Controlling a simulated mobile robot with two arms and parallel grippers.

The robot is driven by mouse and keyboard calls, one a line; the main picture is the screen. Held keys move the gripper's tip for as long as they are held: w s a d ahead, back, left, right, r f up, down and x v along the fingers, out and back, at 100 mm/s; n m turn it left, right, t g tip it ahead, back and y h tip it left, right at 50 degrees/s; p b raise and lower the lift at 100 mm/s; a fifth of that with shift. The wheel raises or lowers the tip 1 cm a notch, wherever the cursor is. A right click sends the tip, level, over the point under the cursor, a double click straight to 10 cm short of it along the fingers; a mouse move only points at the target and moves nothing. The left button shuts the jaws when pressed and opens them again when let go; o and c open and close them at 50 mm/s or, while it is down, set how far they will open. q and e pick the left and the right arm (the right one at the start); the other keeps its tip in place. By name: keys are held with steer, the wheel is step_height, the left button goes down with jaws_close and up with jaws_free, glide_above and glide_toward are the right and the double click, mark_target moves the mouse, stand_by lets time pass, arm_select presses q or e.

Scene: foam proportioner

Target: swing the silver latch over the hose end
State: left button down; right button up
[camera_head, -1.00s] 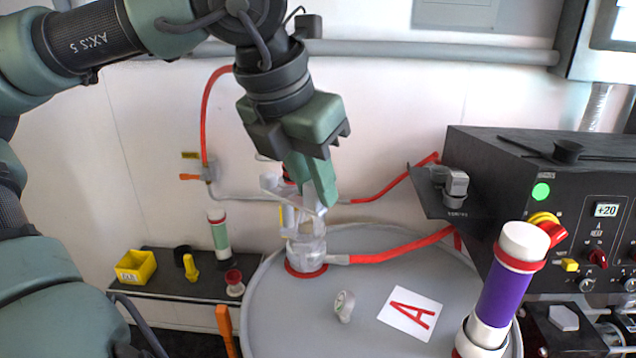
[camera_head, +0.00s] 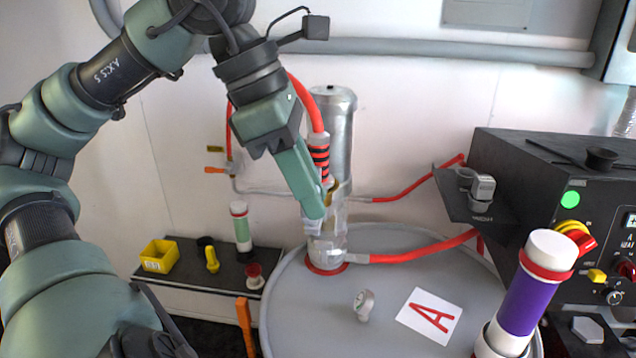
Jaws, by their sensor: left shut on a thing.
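My left gripper (camera_head: 314,208) reaches down from the upper left to the silver pump fitting (camera_head: 327,245) on the grey drum. It is shut on the silver latch (camera_head: 312,226) at the fitting's upper left side; the fingers hide much of it. The hose end (camera_head: 319,155), red with black bands, stands upright just right of the fingers and enters the top of the fitting. I cannot tell whether the latch lies over the hose end. My right gripper is not in view.
The drum lid (camera_head: 300,310) carries a grey cap (camera_head: 364,304) and a card marked A (camera_head: 430,316). A purple cylinder (camera_head: 530,300) and a black control box (camera_head: 560,170) stand at the right. A low black shelf (camera_head: 190,285) with a yellow bin (camera_head: 160,256) is at the left.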

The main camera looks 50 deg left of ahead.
arm_select(q)
steer(key=shift+s+a+m, duration=0.2)
steer(key=shift+m, duration=0.4)
steer(key=shift+g, duration=0.3)
steer(key=c, duration=1.2)
jaws_free()
steer(key=shift+c, duration=0.2)
steer(key=shift+r, duration=0.1)
steer(key=v, duration=0.7)
steer(key=shift+a+r, duration=0.25)
steer(key=shift+s, duration=0.1)
